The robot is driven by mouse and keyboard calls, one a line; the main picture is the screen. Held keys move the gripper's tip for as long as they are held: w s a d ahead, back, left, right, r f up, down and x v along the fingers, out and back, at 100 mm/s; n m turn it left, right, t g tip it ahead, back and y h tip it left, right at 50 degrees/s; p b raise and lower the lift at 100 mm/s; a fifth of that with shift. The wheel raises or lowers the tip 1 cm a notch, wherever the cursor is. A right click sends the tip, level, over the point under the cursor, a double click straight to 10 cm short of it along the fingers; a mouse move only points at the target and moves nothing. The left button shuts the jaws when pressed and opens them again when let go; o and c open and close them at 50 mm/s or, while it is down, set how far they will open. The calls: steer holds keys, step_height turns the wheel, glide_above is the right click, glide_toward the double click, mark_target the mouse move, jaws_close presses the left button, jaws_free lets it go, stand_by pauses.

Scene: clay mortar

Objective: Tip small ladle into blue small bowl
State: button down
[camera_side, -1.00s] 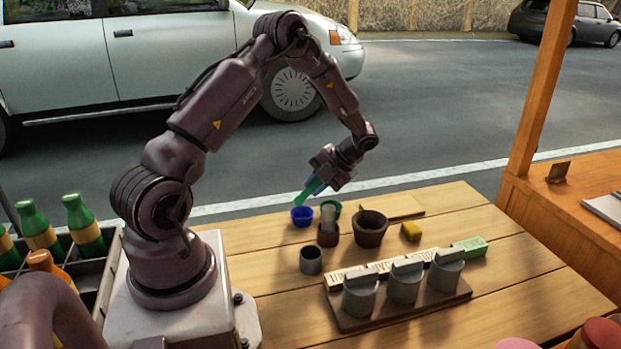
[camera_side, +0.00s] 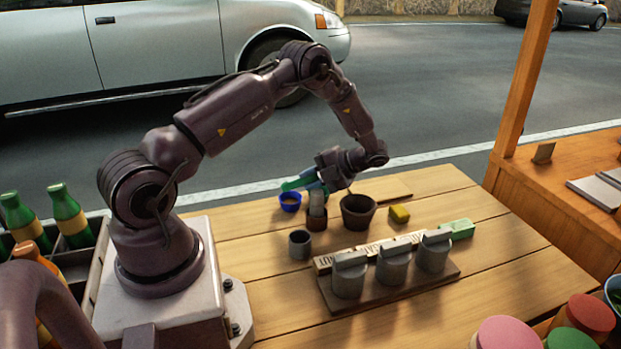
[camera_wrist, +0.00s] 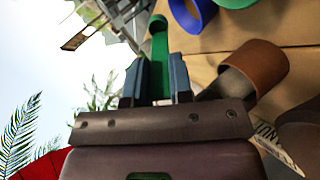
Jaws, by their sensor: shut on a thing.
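My gripper (camera_side: 322,180) is shut on the handle of the green small ladle (camera_side: 297,183). The ladle points left from the fingers, close above the blue small bowl (camera_side: 291,206). The bowl stands upright on the table, and something tan shows inside it. In the wrist view, my gripper (camera_wrist: 157,82) has its blue fingers on either side of the ladle (camera_wrist: 158,60). The blue bowl (camera_wrist: 180,12) is at the top there, right of the ladle's end. I cannot tell whether anything remains in the ladle.
A brown cup (camera_side: 317,222) with a grey piece in it stands below my gripper. A green bowl (camera_wrist: 232,2) is partly in the wrist view. A dark pot (camera_side: 357,212), a yellow block (camera_side: 399,214), a grey cup (camera_side: 300,245) and a rack of grey canisters (camera_side: 390,290) stand nearby.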

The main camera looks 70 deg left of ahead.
mark_target(287, 183)
stand_by(0.3)
steer(key=s+r+t, duration=0.1)
steer(key=s+a+r+t+h, duration=0.1)
steer(key=r, duration=0.1)
steer(key=shift+r+t+h, duration=0.1)
steer(key=shift+t+h, duration=0.2)
steer(key=shift+w+d+f+t, duration=0.15)
steer(key=shift+w+f+t, duration=0.05)
steer(key=shift+f+t, duration=0.15)
steer(key=shift+h, duration=0.3)
steer(key=r+t+h, duration=0.1)
steer(key=s+a+r+t, duration=0.1)
steer(key=t, duration=0.1)
steer(key=shift+s+t+h, duration=0.25)
steer(key=shift+s+h, duration=0.05)
steer(key=shift+h, duration=0.1)
steer(key=shift+s+a+r+t+h, duration=0.3)
steer(key=shift+s+r+t+h, duration=0.25)
steer(key=shift+t, duration=0.35)
steer(key=shift+s+a+r+t+h, duration=0.3)
steer(key=shift+s+r+t+h, duration=0.15)
steer(key=shift+r+t, duration=0.35)
steer(key=shift+f, duration=0.15)
steer(key=shift+w, duration=0.1)
